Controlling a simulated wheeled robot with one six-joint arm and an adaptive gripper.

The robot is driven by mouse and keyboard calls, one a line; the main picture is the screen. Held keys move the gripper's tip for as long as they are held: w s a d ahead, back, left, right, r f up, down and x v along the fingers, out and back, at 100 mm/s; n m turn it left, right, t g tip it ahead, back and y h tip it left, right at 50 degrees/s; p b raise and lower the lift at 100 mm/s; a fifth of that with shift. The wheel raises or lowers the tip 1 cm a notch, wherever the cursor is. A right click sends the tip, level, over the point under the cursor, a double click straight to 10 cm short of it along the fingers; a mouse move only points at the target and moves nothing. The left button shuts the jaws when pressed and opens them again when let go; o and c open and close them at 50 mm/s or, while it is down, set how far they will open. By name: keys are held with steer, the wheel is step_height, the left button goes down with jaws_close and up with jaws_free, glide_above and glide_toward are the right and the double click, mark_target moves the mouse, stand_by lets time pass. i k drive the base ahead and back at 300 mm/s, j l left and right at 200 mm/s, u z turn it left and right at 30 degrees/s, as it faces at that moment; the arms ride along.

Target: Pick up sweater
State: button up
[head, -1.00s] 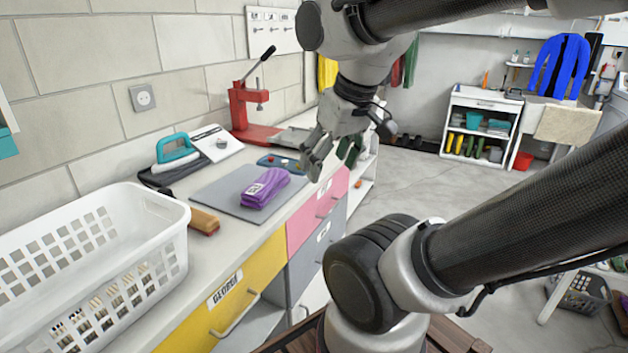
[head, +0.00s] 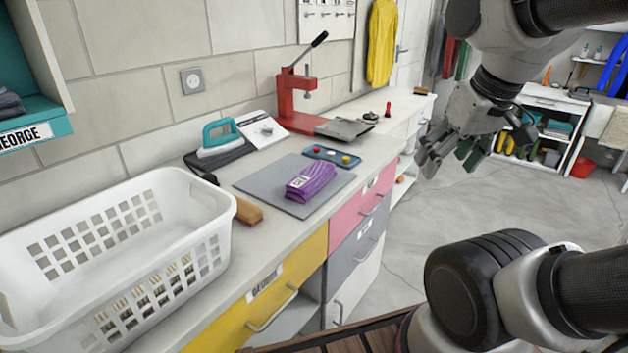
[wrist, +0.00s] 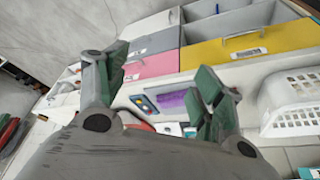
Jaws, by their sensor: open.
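A purple folded garment (head: 311,180), which looks like the sweater, lies on a grey mat (head: 262,183) on the counter. It has a small white label on its near left side. My gripper (head: 447,153) is open and empty, to the right of the counter and above the floor, well apart from the garment. In the wrist view my gripper (wrist: 158,90) shows its two spread fingers, with the purple garment (wrist: 172,102) beyond them, partly hidden by the right finger.
A white laundry basket (head: 205,240) stands at the counter's front left. Yellow and pink drawers (head: 362,212) form the counter front. Open floor lies right.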

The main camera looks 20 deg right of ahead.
mark_target(302, 187)
steer(key=i+l+u, duration=0.15)
steer(key=l, duration=0.15)
steer(key=i+l+u, duration=0.2)
steer(key=l+u, duration=0.15)
steer(key=l, duration=0.25)
steer(key=i+l+u, duration=0.15)
steer(key=l, duration=0.2)
steer(key=k+j, duration=0.05)
